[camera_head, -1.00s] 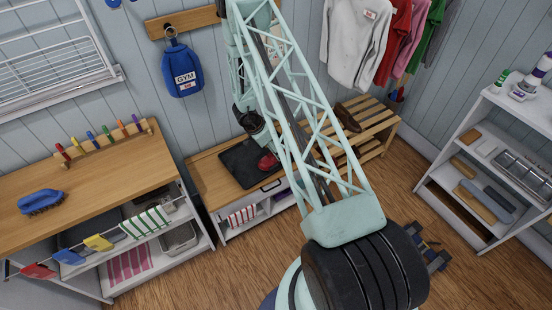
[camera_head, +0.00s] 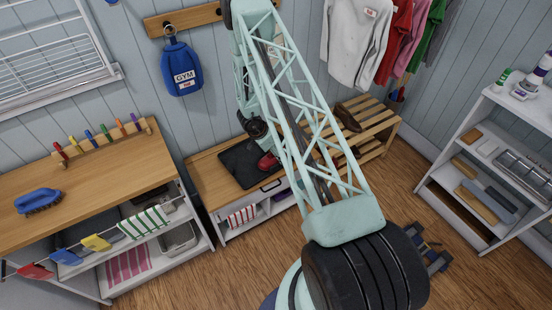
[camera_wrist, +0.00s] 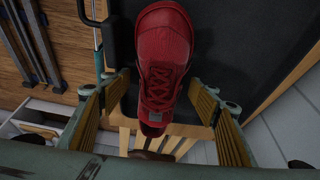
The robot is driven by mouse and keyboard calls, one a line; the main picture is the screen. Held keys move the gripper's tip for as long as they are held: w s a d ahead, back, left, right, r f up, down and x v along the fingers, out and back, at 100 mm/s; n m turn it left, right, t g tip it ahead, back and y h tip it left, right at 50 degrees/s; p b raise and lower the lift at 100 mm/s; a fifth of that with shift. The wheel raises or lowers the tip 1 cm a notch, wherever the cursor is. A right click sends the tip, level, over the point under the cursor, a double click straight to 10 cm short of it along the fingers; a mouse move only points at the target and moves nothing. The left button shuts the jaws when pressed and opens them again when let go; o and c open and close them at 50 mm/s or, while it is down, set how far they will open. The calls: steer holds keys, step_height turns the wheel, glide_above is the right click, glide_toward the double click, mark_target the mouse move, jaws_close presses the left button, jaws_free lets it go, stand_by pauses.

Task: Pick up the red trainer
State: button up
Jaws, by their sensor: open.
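The red trainer (camera_wrist: 163,60) lies on a black mat (camera_wrist: 238,50) in the wrist view, its laces facing me and its length running up the picture. My gripper (camera_wrist: 160,105) is open, with one finger on each side of the trainer and gaps between fingers and shoe. In the head view the red trainer (camera_head: 268,162) shows at the right part of the black mat (camera_head: 238,165) on the low wooden bench, partly hidden by my arm. My gripper (camera_head: 258,140) is just above and left of the trainer there, its fingers mostly hidden.
A slatted wooden rack (camera_head: 375,128) with a brown shoe (camera_head: 347,118) adjoins the bench (camera_head: 205,175) on the right. A black handle (camera_wrist: 97,15) lies left of the trainer in the wrist view. A blue GYM bag (camera_head: 182,68) hangs on the wall behind.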

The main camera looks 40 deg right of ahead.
steer(key=shift+d+f, duration=0.15)
steer(key=shift+f, duration=0.15)
stand_by(0.4)
steer(key=c, duration=1)
